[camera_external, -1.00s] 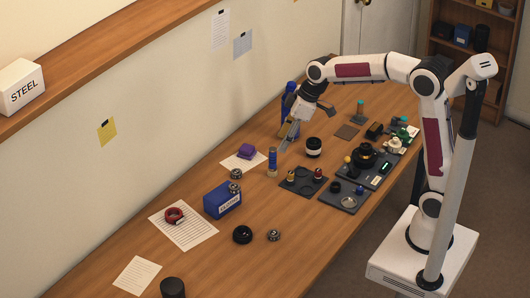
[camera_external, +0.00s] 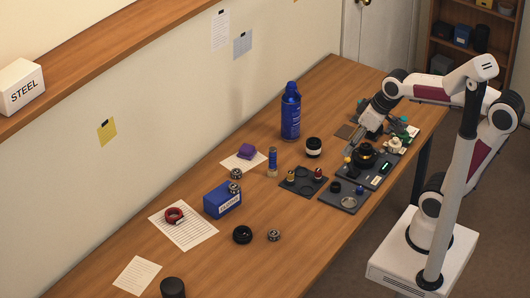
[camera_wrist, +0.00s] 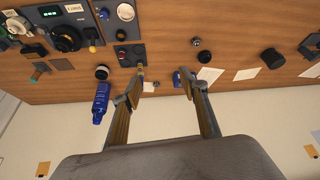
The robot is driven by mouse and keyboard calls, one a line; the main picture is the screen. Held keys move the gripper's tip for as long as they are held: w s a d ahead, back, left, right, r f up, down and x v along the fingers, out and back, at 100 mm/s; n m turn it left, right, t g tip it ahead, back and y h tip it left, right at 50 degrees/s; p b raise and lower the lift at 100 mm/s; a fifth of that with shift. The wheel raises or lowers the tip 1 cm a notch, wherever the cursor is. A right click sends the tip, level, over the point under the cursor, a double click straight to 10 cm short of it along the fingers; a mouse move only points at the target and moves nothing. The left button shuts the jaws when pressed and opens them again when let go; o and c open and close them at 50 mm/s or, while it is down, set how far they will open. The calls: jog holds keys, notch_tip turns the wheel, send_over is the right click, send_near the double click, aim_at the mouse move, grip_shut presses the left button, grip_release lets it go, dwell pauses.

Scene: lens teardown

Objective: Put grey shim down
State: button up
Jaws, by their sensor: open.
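My gripper (camera_external: 372,124) is at the far right part of the bench, over or beside the far end of the dark trays; its fingertips are hard to make out there. In the wrist view my gripper (camera_wrist: 164,80) shows two brown-padded fingers spread wide apart, with nothing between the pads. I cannot pick out the grey shim for certain in either view. A dark tray (camera_external: 352,177) holds a black round lens part (camera_external: 364,155).
A tall blue bottle (camera_external: 290,115) stands near the wall, with a black and white cylinder (camera_external: 313,147) in front. A blue box (camera_external: 222,201) and a red ring (camera_external: 174,215) on paper lie nearer. The bench (camera_external: 110,240) between them has bare wood.

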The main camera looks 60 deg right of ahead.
jog(key=s+d+f+m, duration=0.2)
jog(key=s+f, duration=0.1)
jog(key=s, duration=0.5)
jog(key=shift+s+h, duration=0.2)
jog(key=shift+h, duration=0.2)
jog(key=shift+o, duration=0.6)
jog(key=shift+w+r, duration=0.1)
dwell(1.0)
jog(key=w+d+f+n+t, duration=0.1)
jog(key=w+d+n+t, duration=0.15)
jog(key=w, duration=1.25)
jog(key=w+d+f+n+t, duration=0.1)
jog(key=w+d+f+t, duration=0.15)
jog(key=w, duration=1.25)
jog(key=w+a+f+n+t+y, duration=0.1)
jog(key=w+a+f+n+y, duration=0.1)
jog(key=w+a+f, duration=0.3)
jog(key=shift+w+a+f+n+y, duration=0.2)
jog(key=shift+a+f+n+y, duration=0.4)
jog(key=shift+a+f+y, duration=1.25)
jog(key=shift+w+a+f+n+y, duration=0.15)
jog(key=shift+a+f+n+y, duration=0.7)
jog(key=shift+f, duration=1.7)
jog(key=shift+w+a+f+n+y, duration=0.2)
jog(key=shift+a+f+n+y, duration=0.1)
jog(key=shift+a+f+y, duration=1.55)
